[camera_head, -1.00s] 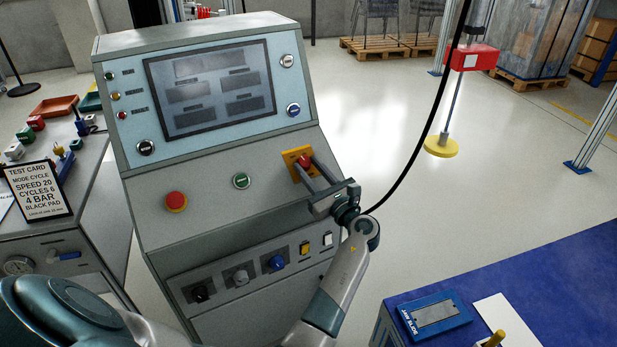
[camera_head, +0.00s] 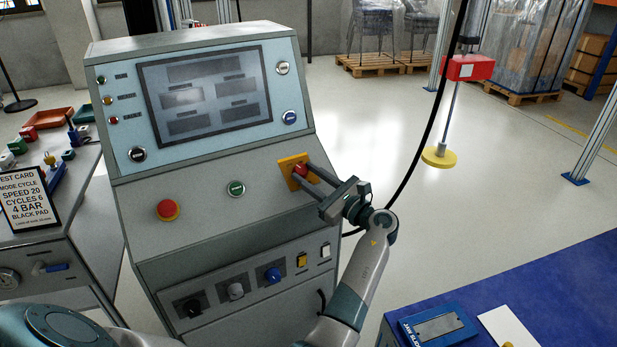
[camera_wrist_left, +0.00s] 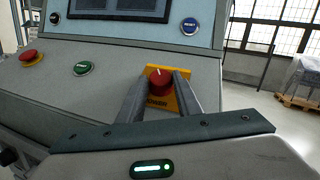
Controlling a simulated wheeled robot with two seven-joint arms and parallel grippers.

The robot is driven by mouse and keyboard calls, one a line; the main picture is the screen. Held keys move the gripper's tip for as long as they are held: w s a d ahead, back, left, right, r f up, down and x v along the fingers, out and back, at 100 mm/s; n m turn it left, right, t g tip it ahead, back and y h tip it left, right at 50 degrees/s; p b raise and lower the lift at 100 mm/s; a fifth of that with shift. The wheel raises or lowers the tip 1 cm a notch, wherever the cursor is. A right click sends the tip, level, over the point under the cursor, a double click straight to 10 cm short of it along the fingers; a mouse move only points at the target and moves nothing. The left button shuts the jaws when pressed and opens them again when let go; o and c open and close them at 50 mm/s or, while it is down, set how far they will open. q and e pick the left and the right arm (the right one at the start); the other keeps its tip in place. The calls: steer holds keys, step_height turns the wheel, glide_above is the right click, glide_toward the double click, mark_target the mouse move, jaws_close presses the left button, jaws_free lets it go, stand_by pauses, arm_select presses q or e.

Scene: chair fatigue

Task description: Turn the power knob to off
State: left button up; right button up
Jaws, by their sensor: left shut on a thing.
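The power knob (camera_head: 300,170) is red and sits on a yellow plate (camera_head: 288,163) on the sloping front of the grey console. My left gripper (camera_head: 306,174) reaches it from the lower right, its two fingers shut on the knob. In the left wrist view the red knob (camera_wrist_left: 159,82) shows between the fingertips, with a white mark on its face pointing up and slightly left. The yellow plate (camera_wrist_left: 184,97) shows behind it, its lettering partly covered by the fingers. My right gripper is not in view.
The console also bears a red stop button (camera_head: 167,209), a green button (camera_head: 236,188), a display (camera_head: 205,95) and a lower row of knobs and switches. A black cable (camera_head: 425,140) hangs right of my arm. A blue-topped table (camera_head: 530,285) stands at lower right.

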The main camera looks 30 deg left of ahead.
arm_select(q)
steer(key=o, duration=1)
steer(key=shift+o, duration=0.2)
steer(key=shift+s+r+m+t+p, duration=0.15)
steer(key=shift+m+t+p, duration=0.45)
steer(key=shift+p, duration=0.25)
steer(key=m+t+h+p, duration=0.3)
steer(key=m+h+p, duration=0.1)
steer(key=m+p, duration=0.1)
steer(key=s+a+m+t+h+p, duration=0.1)
steer(key=m+t+h+p, duration=0.3)
steer(key=p, duration=0.3)
steer(key=m+t+h+p, duration=0.4)
steer(key=m+p, duration=0.2)
steer(key=p, duration=0.1)
steer(key=shift+s+a+r+m, duration=0.35)
steer(key=shift+a+m, duration=0.05)
steer(key=b+v, duration=0.3)
steer(key=v, duration=1.5)
steer(key=s+d+f+n+g+h+b, duration=0.1)
steer(key=d+f+n+h, duration=0.1)
steer(key=f, duration=0.8)
steer(key=d+f+n+g+h+b, duration=0.1)
steer(key=d+f+n+g+b, duration=0.1)
steer(key=f+n, duration=0.5)
step_height(320, 180, down, 5)
steer(key=shift+s+d+r+h, duration=0.15)
steer(key=shift+s+d+h, duration=0.25)
steer(key=shift+d, duration=0.5)
